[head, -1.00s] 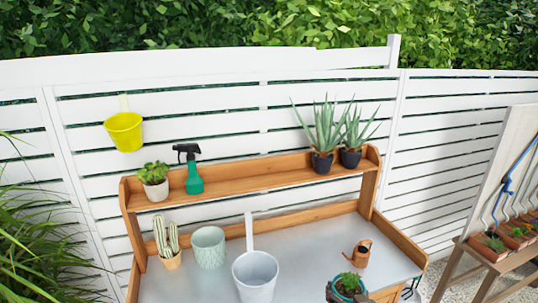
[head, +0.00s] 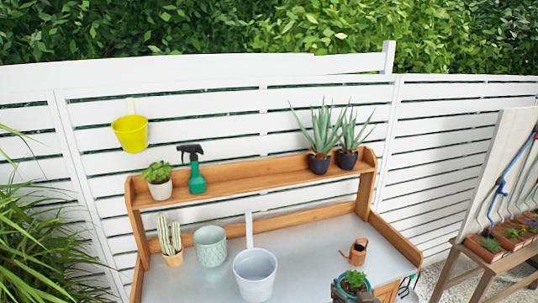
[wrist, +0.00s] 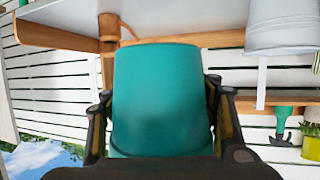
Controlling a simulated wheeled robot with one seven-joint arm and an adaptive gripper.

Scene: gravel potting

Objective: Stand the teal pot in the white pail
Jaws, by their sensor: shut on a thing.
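The teal pot (wrist: 160,95) fills the middle of the wrist view, with my gripper (wrist: 162,100) shut on it, one finger on each side. In the head view the pot (head: 344,287) shows at the bottom edge with a green plant in it, right of the white pail; my dark gripper (head: 350,295) partly hides it. The white pail (head: 255,278) stands on the bench top and looks open and empty. It also shows upside down at the upper right of the wrist view (wrist: 283,32), apart from the pot.
On the bench (head: 200,285), a pale green patterned pot (head: 210,246) and a cactus (head: 172,245) stand left of the pail. A copper watering can (head: 357,253) stands behind the teal pot. The shelf (head: 260,183) holds plants and a spray bottle (head: 197,180). Bare bench lies right of the pail.

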